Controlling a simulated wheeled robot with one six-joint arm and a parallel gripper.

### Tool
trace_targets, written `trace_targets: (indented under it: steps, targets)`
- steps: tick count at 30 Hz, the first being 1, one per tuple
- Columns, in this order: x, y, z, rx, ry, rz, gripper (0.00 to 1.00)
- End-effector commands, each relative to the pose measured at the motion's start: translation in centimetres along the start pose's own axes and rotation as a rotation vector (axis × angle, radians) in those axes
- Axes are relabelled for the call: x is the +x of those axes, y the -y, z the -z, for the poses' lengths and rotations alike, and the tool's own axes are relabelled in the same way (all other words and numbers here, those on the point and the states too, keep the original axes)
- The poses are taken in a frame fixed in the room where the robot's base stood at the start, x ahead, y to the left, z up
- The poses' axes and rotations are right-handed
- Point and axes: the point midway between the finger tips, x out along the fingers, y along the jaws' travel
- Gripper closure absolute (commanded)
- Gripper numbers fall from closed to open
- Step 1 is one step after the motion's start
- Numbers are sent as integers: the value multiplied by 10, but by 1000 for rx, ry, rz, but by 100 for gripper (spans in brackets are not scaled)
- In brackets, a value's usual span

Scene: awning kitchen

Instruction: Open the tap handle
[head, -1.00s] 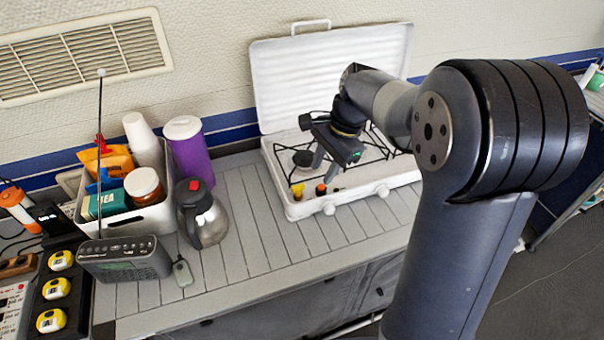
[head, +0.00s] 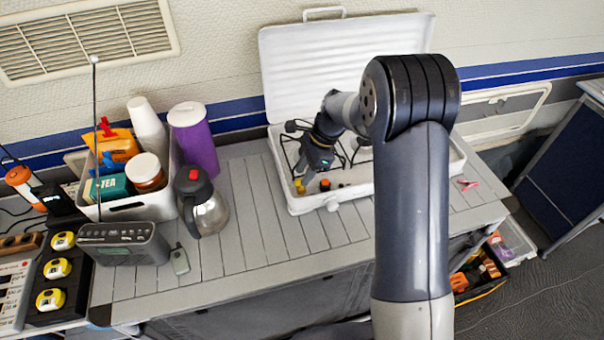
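No sink tap shows. The white camping stove (head: 350,196) stands on the counter with its lid up. Along its front left edge are a small yellow handle-like piece (head: 299,186) and a small orange-red piece (head: 325,184); I cannot tell whether either is the tap handle. A white knob (head: 332,206) sits on the stove's front. My gripper (head: 306,174) points down over the stove's left front, close to the yellow piece. I cannot tell whether it touches it. The gripper is small and dark here, so its finger gap is unclear.
A glass coffee pot (head: 207,212), grey radio (head: 124,244) and white bin (head: 150,207) of groceries stand left of the stove. The slatted counter (head: 262,225) between pot and stove is clear. The raised lid (head: 300,75) backs the stove.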

Motion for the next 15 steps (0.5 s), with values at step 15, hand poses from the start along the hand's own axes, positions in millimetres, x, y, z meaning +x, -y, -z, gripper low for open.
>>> trace_targets:
  steps: [15]
  targets:
    - [21, 0, 0, 0, 0, 1, 66]
